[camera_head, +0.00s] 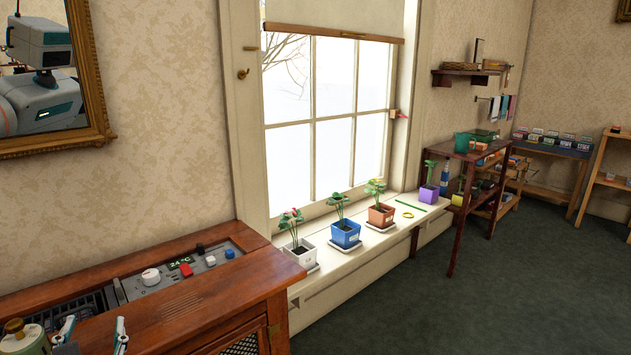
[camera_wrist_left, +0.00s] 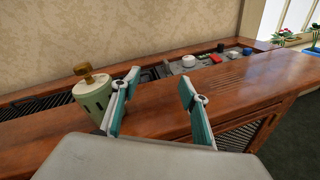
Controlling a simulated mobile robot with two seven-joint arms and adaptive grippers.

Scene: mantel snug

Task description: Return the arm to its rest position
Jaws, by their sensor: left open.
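My left gripper (camera_head: 92,326) shows at the bottom left of the head view, over the wooden cabinet top (camera_head: 190,311). In the left wrist view its two teal-and-grey fingers (camera_wrist_left: 160,84) are spread apart with nothing between them. A pale green canister (camera_wrist_left: 95,98) with a brass-coloured knob stands just left of the fingers; the gap between them cannot be judged exactly. The canister also shows at the lower left corner of the head view (camera_head: 24,341), partly cut off. My right gripper is in neither view.
Potted plants (camera_head: 345,233) line the windowsill (camera_head: 355,258) to the right. A gilt-framed mirror (camera_head: 98,75) hangs on the wall. The dark green floor (camera_head: 480,300) at right is clear.

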